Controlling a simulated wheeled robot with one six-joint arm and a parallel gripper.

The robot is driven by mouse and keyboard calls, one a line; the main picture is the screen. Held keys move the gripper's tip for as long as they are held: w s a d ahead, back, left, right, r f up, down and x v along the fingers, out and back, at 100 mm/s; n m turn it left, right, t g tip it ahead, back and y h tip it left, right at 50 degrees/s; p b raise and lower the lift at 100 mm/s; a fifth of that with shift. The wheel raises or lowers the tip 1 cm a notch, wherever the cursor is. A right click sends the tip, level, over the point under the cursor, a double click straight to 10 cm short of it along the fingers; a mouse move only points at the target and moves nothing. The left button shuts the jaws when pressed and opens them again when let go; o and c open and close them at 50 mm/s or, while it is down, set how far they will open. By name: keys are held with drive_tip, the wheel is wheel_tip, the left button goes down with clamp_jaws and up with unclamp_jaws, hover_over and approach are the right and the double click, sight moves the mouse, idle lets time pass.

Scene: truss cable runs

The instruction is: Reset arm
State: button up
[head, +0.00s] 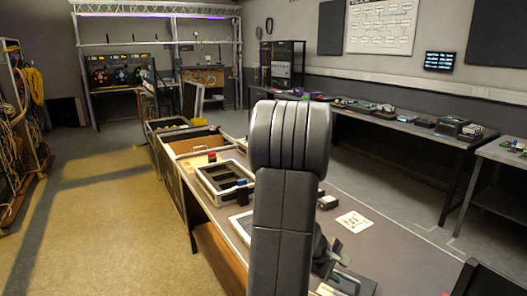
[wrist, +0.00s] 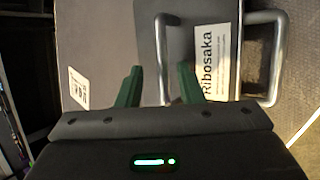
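My gripper (wrist: 160,88) shows in the wrist view with its two green fingers spread apart. Nothing is clamped between them. A silver bar handle (wrist: 161,40) lies between the fingers in the picture; I cannot tell its depth or whether they touch it. A white label reading "Ribosaka" (wrist: 208,62) lies right of that handle, and a second silver handle (wrist: 277,60) is farther right. In the head view my own dark arm stands upright in the middle and hides part of the bench; I cannot clearly make out the gripper there.
The long bench (head: 385,260) carries a pale open frame (head: 202,186) and a white printed card (head: 354,221). Cable racks (head: 20,130) stand at the left. A side table (head: 400,122) with devices runs along the right wall. The floor at left (head: 90,220) is clear.

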sight(341, 274)
drive_tip(key=x, duration=0.3)
drive_tip(key=shift+d+f+b, duration=0.1)
drive_tip(key=shift+f+b, duration=0.15)
drive_tip(key=shift+b, duration=0.1)
drive_tip(key=shift+w+r+p, duration=0.1)
drive_tip(key=shift+r+p, duration=0.35)
drive_tip(key=shift+r, duration=0.6)
